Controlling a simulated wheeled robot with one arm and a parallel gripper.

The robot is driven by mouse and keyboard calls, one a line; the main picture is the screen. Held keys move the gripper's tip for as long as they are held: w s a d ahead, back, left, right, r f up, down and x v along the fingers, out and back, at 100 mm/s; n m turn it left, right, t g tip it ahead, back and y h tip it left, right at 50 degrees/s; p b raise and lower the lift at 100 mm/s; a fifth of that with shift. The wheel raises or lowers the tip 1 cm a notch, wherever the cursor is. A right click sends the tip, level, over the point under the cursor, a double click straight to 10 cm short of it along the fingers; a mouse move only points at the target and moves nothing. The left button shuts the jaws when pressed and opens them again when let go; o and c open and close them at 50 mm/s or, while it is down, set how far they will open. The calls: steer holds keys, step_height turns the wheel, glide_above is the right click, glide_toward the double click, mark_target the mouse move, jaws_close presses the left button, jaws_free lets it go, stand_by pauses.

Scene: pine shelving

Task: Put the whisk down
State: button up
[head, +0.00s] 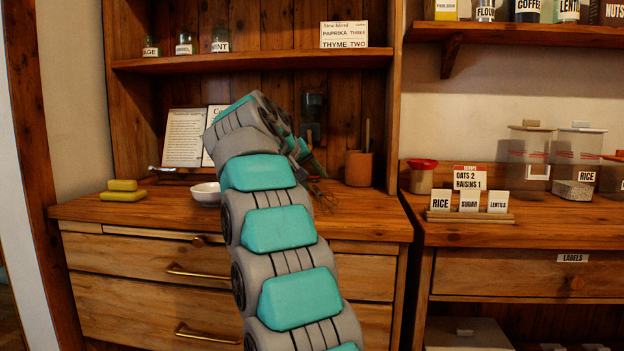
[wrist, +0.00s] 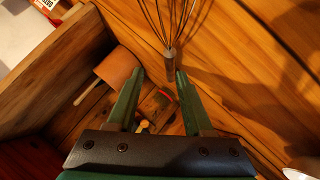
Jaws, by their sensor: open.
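The whisk (head: 325,196) shows its wire loops low at the countertop, just right of my gripper (head: 312,163) in the head view. In the wrist view its wires (wrist: 166,20) point to the top of the picture, and its short handle end (wrist: 170,62) is near the tip of the right finger. My gripper (wrist: 160,76) is open, its two green fingers apart. I see no finger closed on the whisk. Whether a finger touches the handle I cannot tell. In the head view my arm hides part of this area.
A terracotta pot (head: 358,168) with a wooden utensil stands right of my gripper, close to the left finger in the wrist view (wrist: 118,67). A white bowl (head: 206,193) and yellow sponges (head: 122,191) are to the left. The wooden counter (head: 375,220) has free room at its front right.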

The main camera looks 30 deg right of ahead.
steer(key=shift+r, duration=0.25)
steer(key=p+v, duration=0.1)
steer(key=v, duration=1.1)
steer(key=shift+p, duration=0.4)
steer(key=shift+f, duration=0.1)
